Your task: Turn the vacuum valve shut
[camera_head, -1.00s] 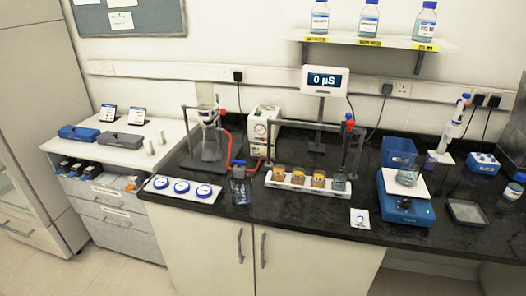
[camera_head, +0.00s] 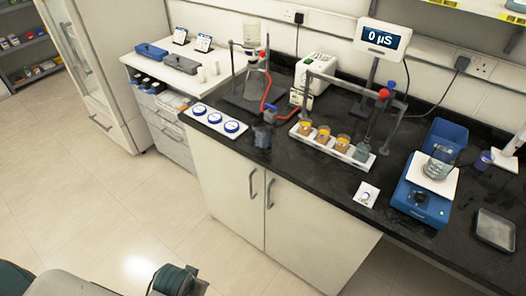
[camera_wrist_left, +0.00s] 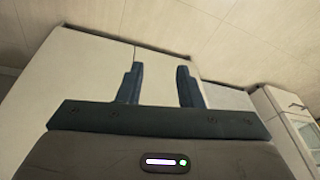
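A red hose (camera_head: 267,92) runs on the bench between the filter flask (camera_head: 256,83) and the white vacuum pump (camera_head: 315,74). A small blue part (camera_head: 270,113) shows by the hose, above a clear bottle (camera_head: 262,136); I cannot tell whether it is the valve or the bottle's cap, nor which way any handle points. My left gripper (camera_wrist_left: 160,86) is open and empty in the left wrist view, fingers apart, with pale cabinet panels behind it. My right gripper is not in view.
A rack of amber beakers (camera_head: 324,137) and a stand with a red knob (camera_head: 384,93) are right of the hose. A white panel with blue dials (camera_head: 215,121) lies at the bench's front left. A blue balance (camera_head: 421,201) stands right. The floor in front is clear.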

